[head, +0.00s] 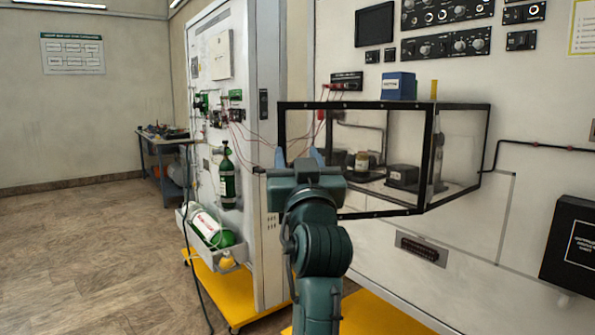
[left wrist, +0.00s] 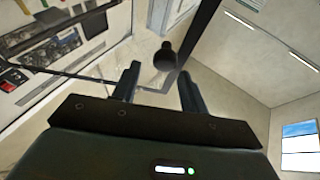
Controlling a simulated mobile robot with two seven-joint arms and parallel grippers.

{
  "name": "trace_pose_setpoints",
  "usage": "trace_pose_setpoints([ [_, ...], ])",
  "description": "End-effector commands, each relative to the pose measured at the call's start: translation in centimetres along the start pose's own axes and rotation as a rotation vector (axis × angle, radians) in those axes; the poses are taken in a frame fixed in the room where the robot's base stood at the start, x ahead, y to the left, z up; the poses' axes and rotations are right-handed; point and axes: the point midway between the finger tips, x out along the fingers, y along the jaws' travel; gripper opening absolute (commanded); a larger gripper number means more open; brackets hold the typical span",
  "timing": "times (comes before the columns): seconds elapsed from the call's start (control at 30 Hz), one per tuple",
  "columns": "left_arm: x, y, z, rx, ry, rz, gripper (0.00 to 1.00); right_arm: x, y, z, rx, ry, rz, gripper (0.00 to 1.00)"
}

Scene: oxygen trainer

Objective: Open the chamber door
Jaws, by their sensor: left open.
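The chamber is a clear box with a black frame (head: 457,106), fixed to the white panel wall. Its front pane (head: 400,130) faces me; I cannot tell whether the door is fully closed. My left gripper (head: 298,157) is at the lower left of the front pane, with its fingers pointing toward the left frame edge. In the left wrist view the gripper (left wrist: 158,74) is open, and a dark rounded knob (left wrist: 163,57) shows between and just beyond the fingertips. Whether the fingers touch it cannot be told. My right gripper is not in view.
Inside the chamber are a small jar (head: 362,160) and dark equipment (head: 402,176). A blue box (head: 398,87) stands on top. A white cabinet (head: 270,60) with green cylinders (head: 227,180) stands at left. A black box (head: 574,245) is at right. The left floor is open.

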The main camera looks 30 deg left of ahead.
Motion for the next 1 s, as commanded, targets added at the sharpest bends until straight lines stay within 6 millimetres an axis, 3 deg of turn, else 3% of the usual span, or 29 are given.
trace_pose_setpoints([
  [0.03,0.5,0.0,-1.3,-0.004,0.005,-0.001,0.44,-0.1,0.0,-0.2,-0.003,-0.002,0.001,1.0],
  [0.2,1.8,0.0,-4.4,-0.004,0.003,-0.001,0.44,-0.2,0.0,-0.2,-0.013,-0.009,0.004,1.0],
  [0.4,2.7,0.0,-6.5,-0.001,0.001,-0.001,0.44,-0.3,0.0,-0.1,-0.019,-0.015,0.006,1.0],
  [0.77,2.9,0.0,-6.9,0.0,0.0,0.0,0.43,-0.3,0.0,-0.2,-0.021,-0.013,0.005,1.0],
  [1.0,3.3,0.3,-6.1,0.029,0.001,0.011,0.23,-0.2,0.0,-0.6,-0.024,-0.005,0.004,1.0],
])
